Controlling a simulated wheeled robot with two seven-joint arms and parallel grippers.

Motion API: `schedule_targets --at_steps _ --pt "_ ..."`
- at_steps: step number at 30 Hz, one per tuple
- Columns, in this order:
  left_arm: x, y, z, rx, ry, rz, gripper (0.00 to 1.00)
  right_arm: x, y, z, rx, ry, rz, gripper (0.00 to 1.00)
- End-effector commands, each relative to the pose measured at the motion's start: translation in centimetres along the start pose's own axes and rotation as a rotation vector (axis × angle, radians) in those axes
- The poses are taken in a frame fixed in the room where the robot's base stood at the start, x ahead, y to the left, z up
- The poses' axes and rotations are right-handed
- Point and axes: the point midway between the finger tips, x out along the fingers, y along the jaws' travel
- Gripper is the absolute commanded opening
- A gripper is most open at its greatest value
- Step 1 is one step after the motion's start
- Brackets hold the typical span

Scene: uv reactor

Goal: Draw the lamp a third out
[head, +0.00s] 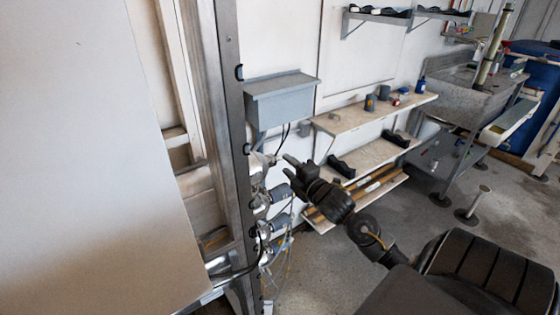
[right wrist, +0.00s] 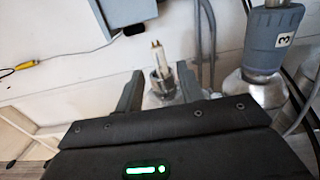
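In the right wrist view a lamp end (right wrist: 158,57), pale with small pins at its tip, sticks out of a round metal collar (right wrist: 162,86). My right gripper (right wrist: 160,88) is open, with one finger on each side of the lamp end and collar; gaps show on both sides. In the head view my right gripper (head: 286,165) reaches left to the top of a column of fittings on the metal frame, beside a small pale fitting (head: 262,160). The lamp's length inside the reactor is hidden. My left gripper is out of view.
A grey-blue plug marked 3 (right wrist: 275,38) sits close right of the gripper, with cables beside it. Several plugs (head: 278,193) and loose cables hang below. A grey box (head: 281,100) is mounted above. Shelves (head: 375,117) and a sink (head: 470,90) stand to the right.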

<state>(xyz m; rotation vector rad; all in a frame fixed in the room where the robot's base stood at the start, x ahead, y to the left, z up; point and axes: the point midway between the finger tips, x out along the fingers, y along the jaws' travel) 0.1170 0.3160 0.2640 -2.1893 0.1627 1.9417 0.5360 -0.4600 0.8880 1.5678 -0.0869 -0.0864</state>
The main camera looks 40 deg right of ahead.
Motion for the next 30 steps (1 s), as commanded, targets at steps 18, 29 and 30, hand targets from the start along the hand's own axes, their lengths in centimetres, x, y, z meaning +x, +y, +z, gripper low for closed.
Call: schedule_targets --at_steps 18,29,30 --pt "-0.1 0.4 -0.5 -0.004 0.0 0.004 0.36 5.5 0.0 0.0 0.001 -0.001 0.0 0.38" --pt "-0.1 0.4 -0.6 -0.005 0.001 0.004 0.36 5.6 0.0 0.0 0.001 -0.001 -0.001 0.36" --pt "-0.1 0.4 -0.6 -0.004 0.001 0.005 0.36 5.6 0.0 0.0 0.001 -0.001 -0.001 0.3"
